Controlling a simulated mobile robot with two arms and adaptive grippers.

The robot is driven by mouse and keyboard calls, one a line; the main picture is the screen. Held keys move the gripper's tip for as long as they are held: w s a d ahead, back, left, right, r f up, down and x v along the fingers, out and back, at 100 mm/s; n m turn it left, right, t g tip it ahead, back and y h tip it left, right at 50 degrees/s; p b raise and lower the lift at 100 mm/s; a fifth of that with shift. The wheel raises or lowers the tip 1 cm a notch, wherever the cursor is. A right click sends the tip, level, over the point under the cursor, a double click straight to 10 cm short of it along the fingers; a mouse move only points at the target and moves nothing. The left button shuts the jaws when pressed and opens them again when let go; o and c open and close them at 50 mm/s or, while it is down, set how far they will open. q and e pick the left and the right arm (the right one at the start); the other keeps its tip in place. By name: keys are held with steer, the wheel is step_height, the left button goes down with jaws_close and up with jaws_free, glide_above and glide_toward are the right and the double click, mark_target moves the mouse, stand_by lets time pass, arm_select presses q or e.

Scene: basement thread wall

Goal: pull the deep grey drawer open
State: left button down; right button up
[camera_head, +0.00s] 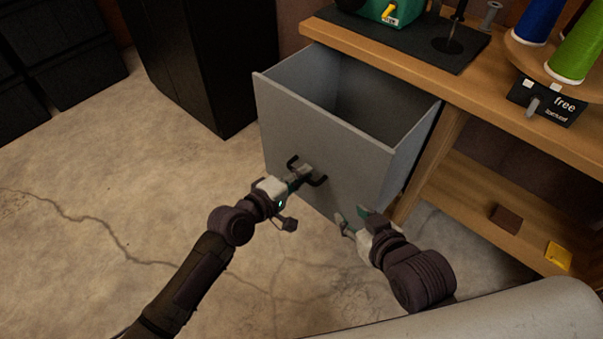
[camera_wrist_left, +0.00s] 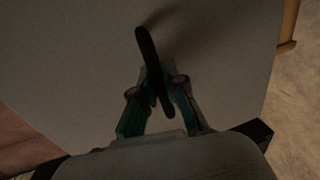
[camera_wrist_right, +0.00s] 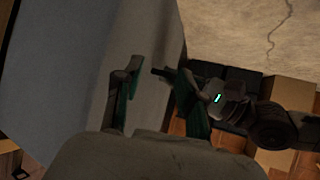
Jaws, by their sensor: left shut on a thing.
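The deep grey drawer (camera_head: 330,150) stands well out from under the wooden workbench (camera_head: 430,65), and I see into its inside, which looks empty. Its dark bar handle (camera_head: 318,181) sits on the front panel. My left gripper (camera_head: 303,174) is shut on the handle; in the left wrist view the handle (camera_wrist_left: 150,62) runs between the two fingers (camera_wrist_left: 158,102). My right gripper (camera_head: 352,218) is open and empty, low beside the right part of the drawer front. In the right wrist view its fingers (camera_wrist_right: 158,95) are spread, with the grey panel (camera_wrist_right: 90,70) close by.
A black cabinet (camera_head: 190,60) stands behind and left of the drawer. The bench top holds thread spools (camera_head: 578,50) and a dark mat (camera_head: 400,35). A lower shelf (camera_head: 470,195) is right of the drawer. The cracked concrete floor (camera_head: 110,200) at left is clear.

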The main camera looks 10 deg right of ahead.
arm_select(q)
steer(key=c, duration=1.2)
jaws_free()
steer(key=v, duration=1.2)
